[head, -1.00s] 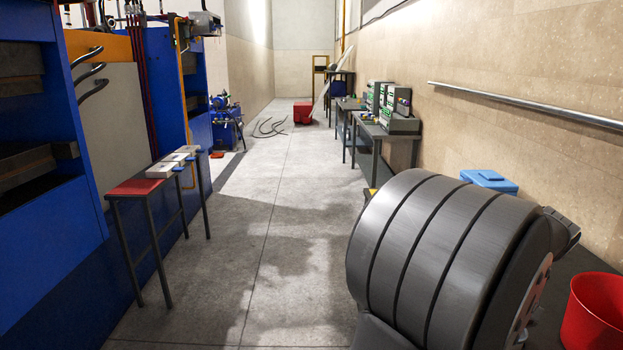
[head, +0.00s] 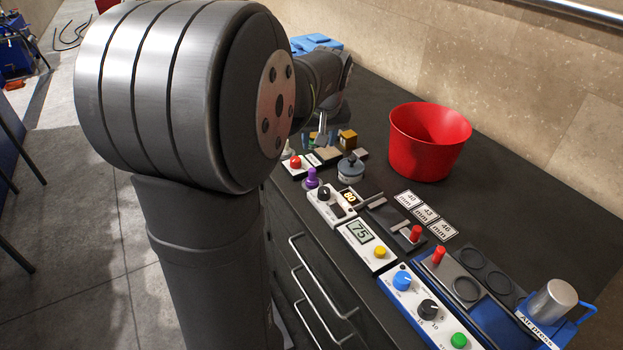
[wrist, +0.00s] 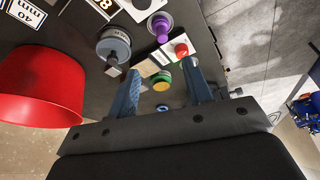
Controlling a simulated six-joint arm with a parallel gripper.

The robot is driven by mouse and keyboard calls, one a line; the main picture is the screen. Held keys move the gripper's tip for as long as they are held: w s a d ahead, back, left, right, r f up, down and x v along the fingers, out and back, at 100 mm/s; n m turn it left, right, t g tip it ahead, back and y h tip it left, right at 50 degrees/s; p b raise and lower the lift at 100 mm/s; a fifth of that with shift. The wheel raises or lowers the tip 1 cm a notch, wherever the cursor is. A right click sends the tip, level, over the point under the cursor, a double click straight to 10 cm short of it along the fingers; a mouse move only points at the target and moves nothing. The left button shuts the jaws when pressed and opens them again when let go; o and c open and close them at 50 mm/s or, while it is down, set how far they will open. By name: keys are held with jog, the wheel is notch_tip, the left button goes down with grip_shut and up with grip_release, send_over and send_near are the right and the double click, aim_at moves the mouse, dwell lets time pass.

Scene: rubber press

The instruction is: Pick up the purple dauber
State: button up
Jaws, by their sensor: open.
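The purple dauber (head: 312,178) stands upright on the dark bench near its front edge, beside a white box with a black knob. In the wrist view the purple dauber (wrist: 160,24) is at the top, beyond the fingertips. My gripper (head: 319,137) is over the bench, farther back than the dauber and partly hidden by my arm. In the wrist view my gripper (wrist: 160,78) is open, its two blue-grey fingers apart. A small green and yellow item (wrist: 160,80) shows between them; I cannot tell its height relative to the fingers.
A red button box (head: 296,163) and a grey round gauge-like item (head: 350,168) stand close to the dauber. A red bucket (head: 428,142) is at the back. Control boxes and number cards (head: 427,214) fill the near bench. Bare bench top lies right of the cards.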

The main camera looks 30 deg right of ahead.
jog(key=w+a+m+h, duration=0.2)
jog(key=a+m, duration=0.1)
jog(key=m, duration=0.2)
send_near(312, 170)
jog(key=x, duration=0.5)
jog(key=shift+w, duration=0.25)
jog(key=shift+s+x, duration=0.1)
jog(key=shift+x, duration=1.2)
jog(key=shift+s+x, duration=0.15)
jog(key=shift+x, duration=1.2)
jog(key=shift+c, duration=0.3)
grip_shut()
